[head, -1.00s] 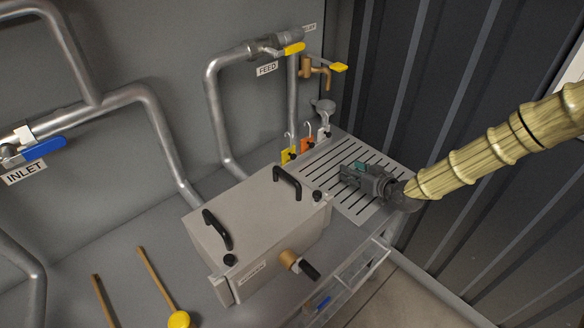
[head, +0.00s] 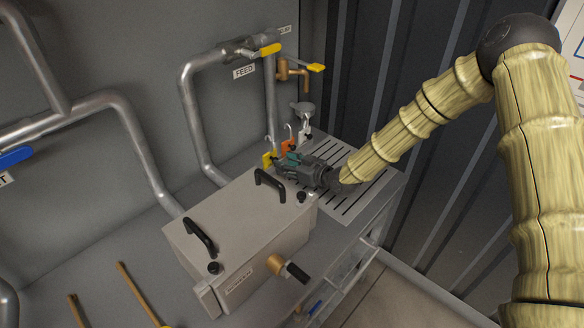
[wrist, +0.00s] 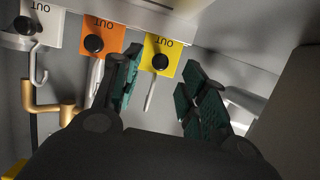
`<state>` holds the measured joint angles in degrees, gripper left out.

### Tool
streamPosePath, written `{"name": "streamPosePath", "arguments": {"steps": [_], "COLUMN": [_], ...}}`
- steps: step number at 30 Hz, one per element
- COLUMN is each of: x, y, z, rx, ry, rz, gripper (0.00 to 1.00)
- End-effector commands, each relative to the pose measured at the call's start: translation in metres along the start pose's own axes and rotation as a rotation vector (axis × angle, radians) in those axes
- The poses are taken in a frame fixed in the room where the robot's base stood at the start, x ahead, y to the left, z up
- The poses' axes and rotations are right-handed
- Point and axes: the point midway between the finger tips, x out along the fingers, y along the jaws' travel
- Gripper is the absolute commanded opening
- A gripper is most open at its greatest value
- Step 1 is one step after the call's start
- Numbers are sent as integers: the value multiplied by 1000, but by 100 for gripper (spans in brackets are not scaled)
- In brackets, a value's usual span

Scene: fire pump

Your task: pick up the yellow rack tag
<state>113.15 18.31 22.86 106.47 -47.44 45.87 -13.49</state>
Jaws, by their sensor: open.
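The yellow rack tag (head: 268,160) is upright in a row behind the metal box, left of the orange tag (head: 288,147). In the wrist view the yellow tag (wrist: 161,50) shows inverted "OUT" lettering, a black knob and a thin pale hook. My gripper (head: 290,162) is close to the tags in the head view and partly overlaps them. In the wrist view my gripper (wrist: 162,88) is open and empty, its green-padded fingers on either side of the yellow tag's line. The tag is just beyond the fingertips; contact cannot be seen.
The orange tag (wrist: 103,45) is close beside one finger, with a white tag (wrist: 42,22) farther left. The grey box (head: 235,225) with black handles (head: 270,184) stands in front of the tags. A brass tap (head: 290,72) and funnel (head: 303,108) are behind.

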Motion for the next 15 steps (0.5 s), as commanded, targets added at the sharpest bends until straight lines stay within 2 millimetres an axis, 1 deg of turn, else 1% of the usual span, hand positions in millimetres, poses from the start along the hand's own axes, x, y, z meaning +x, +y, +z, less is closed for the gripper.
{"name": "streamPosePath", "arguments": {"steps": [9, 15], "x": [30, 43], "y": [-1, -1], "z": [3, 1], "rx": [-1, 0], "ry": [0, 0], "rz": [-1, -1], "gripper": [43, 43]}}
